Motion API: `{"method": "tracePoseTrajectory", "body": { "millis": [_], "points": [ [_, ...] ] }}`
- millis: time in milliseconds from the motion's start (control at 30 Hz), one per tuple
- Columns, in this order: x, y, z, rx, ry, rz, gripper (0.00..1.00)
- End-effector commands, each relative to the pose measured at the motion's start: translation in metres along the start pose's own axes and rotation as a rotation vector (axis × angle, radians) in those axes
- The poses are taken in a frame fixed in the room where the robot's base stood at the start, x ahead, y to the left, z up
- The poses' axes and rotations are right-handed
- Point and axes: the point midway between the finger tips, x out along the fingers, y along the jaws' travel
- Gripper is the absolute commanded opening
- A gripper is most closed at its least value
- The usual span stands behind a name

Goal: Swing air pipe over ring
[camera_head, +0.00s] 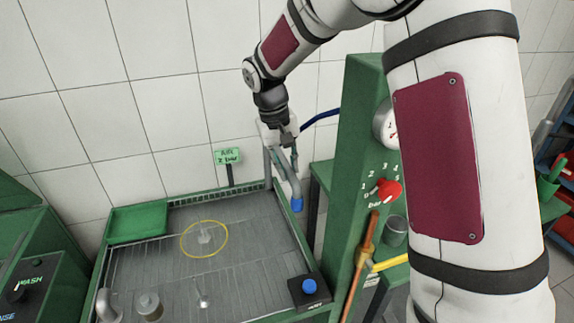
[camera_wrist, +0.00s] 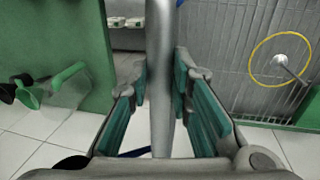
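The grey air pipe (camera_head: 294,184) hangs at the tray's back right corner. Its blue nozzle (camera_head: 297,204) points down near the tray's right edge, to the right of the yellow ring. My gripper (camera_head: 284,138) is at the upper part of the pipe. In the wrist view the pipe (camera_wrist: 160,60) runs between my gripper's teal-padded fingers (camera_wrist: 160,95), which look closed against both its sides. The yellow ring (camera_head: 182,239) lies on the grey tray around a small pale part (camera_head: 205,236). The ring also shows at the right of the wrist view (camera_wrist: 253,60).
A green sign (camera_head: 228,156) stands behind the tray (camera_head: 247,214). A green column with a gauge and red knob (camera_head: 388,190) stands to the right. A blue button box (camera_head: 309,288) and small metal parts (camera_head: 149,305) are at the front. Space between nozzle and ring looks clear.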

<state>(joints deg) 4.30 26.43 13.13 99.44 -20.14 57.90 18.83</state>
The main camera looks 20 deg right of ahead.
Motion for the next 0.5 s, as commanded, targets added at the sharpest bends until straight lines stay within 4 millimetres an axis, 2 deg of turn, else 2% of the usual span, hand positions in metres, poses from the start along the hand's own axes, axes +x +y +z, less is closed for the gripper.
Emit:
{"method": "tracePoseTrajectory", "body": {
  "millis": [267, 500],
  "points": [
    [-0.001, -0.003, -0.001, 0.012, -0.002, 0.001, 0.0],
    [-0.004, -0.027, -0.004, 0.101, -0.019, 0.0, 0.0]
  ]
}}
